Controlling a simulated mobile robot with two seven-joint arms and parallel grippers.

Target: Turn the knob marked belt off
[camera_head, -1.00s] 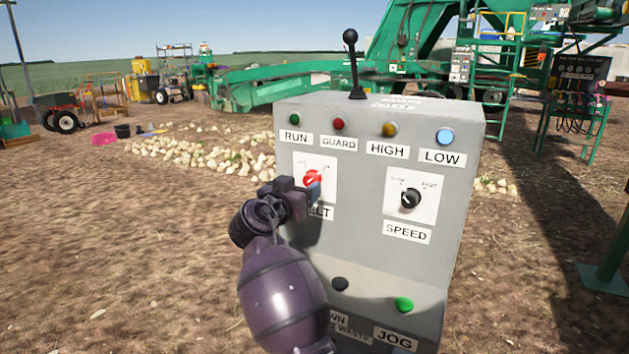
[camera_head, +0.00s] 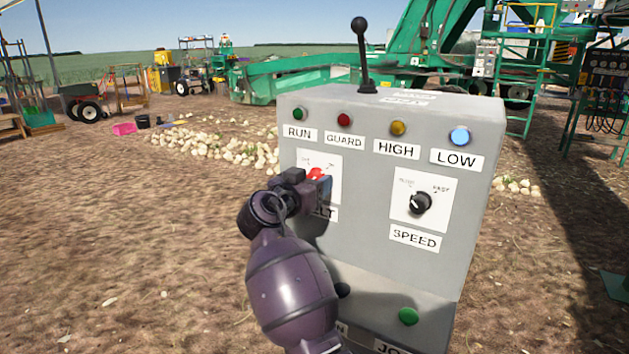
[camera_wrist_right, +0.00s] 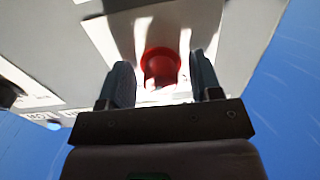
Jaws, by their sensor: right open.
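The red belt knob (camera_head: 315,174) sits on a white plate (camera_head: 330,165) on the left of the grey control box's front. Its label is partly hidden by my right gripper (camera_head: 322,188). In the right wrist view the red knob (camera_wrist_right: 160,66) lies between the two fingers of my right gripper (camera_wrist_right: 162,82). The fingers are open, one on each side, with a gap showing to the knob on both sides. Which way the knob points is hard to tell. My left gripper is not in view.
The grey control box (camera_head: 390,260) also carries a black speed knob (camera_head: 421,203), several lamps along the top, a green jog button (camera_head: 408,317) and a black lever (camera_head: 362,50) on top. Stones (camera_head: 235,145) lie behind on bare soil. Green machinery (camera_head: 300,80) stands farther back.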

